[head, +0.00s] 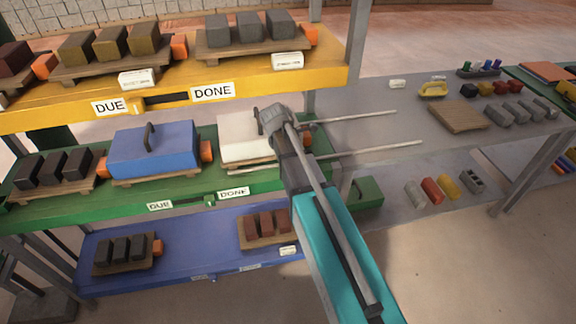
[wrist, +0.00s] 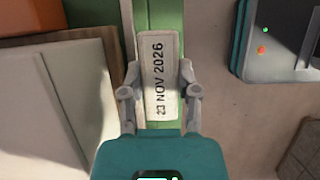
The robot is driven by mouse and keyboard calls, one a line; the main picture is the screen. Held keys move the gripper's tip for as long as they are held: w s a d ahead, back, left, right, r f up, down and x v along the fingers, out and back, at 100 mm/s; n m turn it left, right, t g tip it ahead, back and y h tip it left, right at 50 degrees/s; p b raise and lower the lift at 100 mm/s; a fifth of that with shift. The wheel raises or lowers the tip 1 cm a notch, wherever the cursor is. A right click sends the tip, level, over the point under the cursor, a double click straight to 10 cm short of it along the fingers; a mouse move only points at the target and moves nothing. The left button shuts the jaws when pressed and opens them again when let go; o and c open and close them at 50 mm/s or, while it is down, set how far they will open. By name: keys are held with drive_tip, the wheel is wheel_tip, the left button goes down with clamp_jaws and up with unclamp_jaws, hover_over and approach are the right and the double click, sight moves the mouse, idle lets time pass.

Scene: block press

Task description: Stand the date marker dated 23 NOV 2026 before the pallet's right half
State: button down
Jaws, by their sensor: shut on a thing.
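The date marker (wrist: 160,80) is a small pale plate reading 23 NOV 2026, seen in the wrist view. My gripper (wrist: 158,72) is shut on it, with one finger on each long side. The marker is over a green shelf strip (wrist: 166,18); I cannot tell whether it touches. A wooden pallet (wrist: 98,75) lies to its left. In the head view my arm reaches to the right end of the green shelf (head: 120,203) and hides part of the pallet there, which bears a white box (head: 238,135). My fingers and the marker are not clear there.
A blue case (head: 155,150) on a pallet stands further left on the green shelf. The yellow shelf (head: 190,92) above holds loaded pallets and white markers. The blue shelf (head: 190,262) is below. Two pale rods (head: 350,118) stick out right, before a grey table (head: 385,125).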

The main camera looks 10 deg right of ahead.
drive_tip(key=shift+a, duration=1)
drive_tip(key=shift+a, duration=0.5)
drive_tip(key=shift+a+f, duration=0.2)
drive_tip(key=shift+f, duration=0.05)
drive_tip(key=shift+f+b, duration=1.5)
drive_tip(key=shift+b, duration=0.25)
drive_tip(key=shift+f, duration=0.15)
drive_tip(key=shift+c, duration=1.7)
unclamp_jaws()
